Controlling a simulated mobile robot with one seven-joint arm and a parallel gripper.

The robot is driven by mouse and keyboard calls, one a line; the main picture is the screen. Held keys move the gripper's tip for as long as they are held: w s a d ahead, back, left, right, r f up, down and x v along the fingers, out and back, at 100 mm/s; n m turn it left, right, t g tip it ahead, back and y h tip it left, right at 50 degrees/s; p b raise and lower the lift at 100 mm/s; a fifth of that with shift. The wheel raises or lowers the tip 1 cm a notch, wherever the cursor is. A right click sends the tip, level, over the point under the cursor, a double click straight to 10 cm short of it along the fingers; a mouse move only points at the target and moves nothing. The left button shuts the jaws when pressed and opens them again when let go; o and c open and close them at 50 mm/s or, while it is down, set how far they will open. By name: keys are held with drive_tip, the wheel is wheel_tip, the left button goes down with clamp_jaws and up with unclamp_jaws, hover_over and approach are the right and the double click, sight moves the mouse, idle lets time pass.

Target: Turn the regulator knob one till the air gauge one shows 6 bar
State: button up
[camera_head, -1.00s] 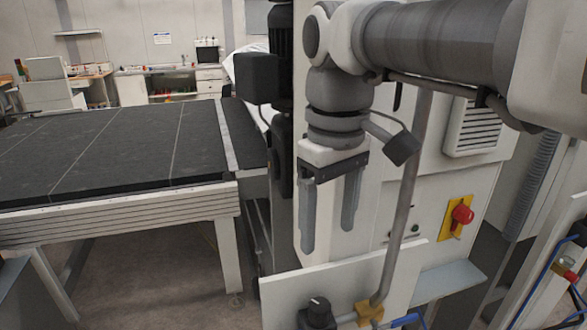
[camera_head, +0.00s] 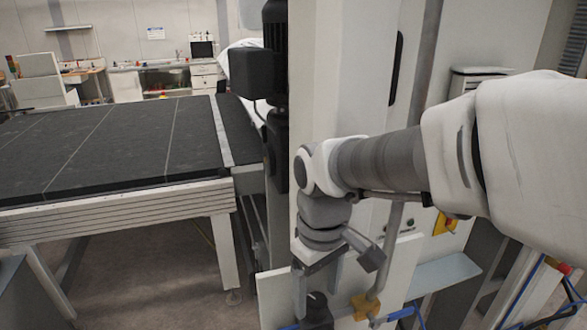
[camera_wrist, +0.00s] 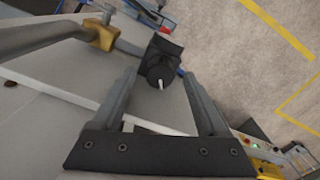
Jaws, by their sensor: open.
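The regulator knob (camera_head: 317,304) is black and round, low at the bottom of the head view beside a white panel. In the wrist view the knob (camera_wrist: 158,72) shows a short white mark on its top. My gripper (camera_head: 318,288) is pointing down right over the knob, with one finger on each side of it. In the wrist view my gripper (camera_wrist: 160,78) has its fingers apart, with the knob between or just beyond the fingertips. I cannot tell whether they touch it. I cannot make out an air gauge or its reading.
A brass fitting (camera_head: 366,306) with a grey pipe (camera_head: 392,245) rising from it stands close right of the knob. Blue hoses (camera_head: 400,314) run nearby.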

drive_tip(key=shift+f, duration=0.95)
drive_tip(key=shift+c, duration=0.2)
clamp_jaws()
